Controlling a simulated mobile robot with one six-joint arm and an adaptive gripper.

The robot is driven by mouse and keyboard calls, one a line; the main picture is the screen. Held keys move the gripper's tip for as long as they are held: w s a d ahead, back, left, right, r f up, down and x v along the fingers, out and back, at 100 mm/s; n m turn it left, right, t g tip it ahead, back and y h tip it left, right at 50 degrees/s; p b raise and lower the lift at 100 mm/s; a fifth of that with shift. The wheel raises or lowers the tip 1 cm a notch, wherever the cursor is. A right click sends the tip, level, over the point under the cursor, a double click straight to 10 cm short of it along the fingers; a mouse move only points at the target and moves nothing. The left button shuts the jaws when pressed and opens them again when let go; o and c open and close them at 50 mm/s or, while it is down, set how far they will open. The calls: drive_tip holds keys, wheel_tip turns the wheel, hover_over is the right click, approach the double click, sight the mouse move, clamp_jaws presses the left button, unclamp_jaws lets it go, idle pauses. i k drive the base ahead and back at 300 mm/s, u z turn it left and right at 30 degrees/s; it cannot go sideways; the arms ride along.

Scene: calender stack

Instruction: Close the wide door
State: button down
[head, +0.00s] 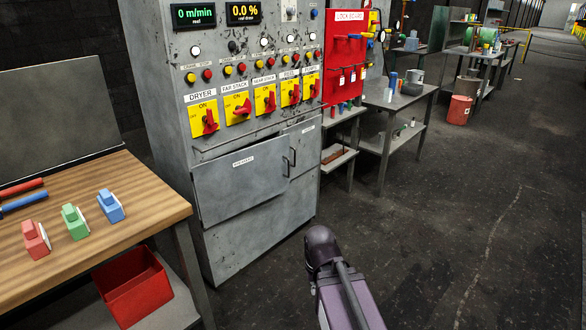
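The wide door (238,180) is the grey panel with a small white label in the lower part of the grey control cabinet. Dark gaps show along its lower edge, and it looks slightly ajar; how far is hard to tell. A dark handle (292,157) is at its right edge, beside the narrower grey door (303,150). My arm rises from the bottom centre, in front of and to the right of the cabinet, apart from the door. My gripper's fingers are not visible.
A wooden bench (130,200) with coloured blocks stands left of the cabinet, with a red bin (135,290) below. Red switches (238,108) sit above the doors. A metal table (405,98) and red lockout board (346,55) are to the right. The floor at right is clear.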

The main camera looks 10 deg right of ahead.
sight(226, 186)
drive_tip(key=k, duration=0.15)
drive_tip(key=z, duration=0.4)
drive_tip(key=i, duration=1.35)
drive_tip(key=u, duration=0.45)
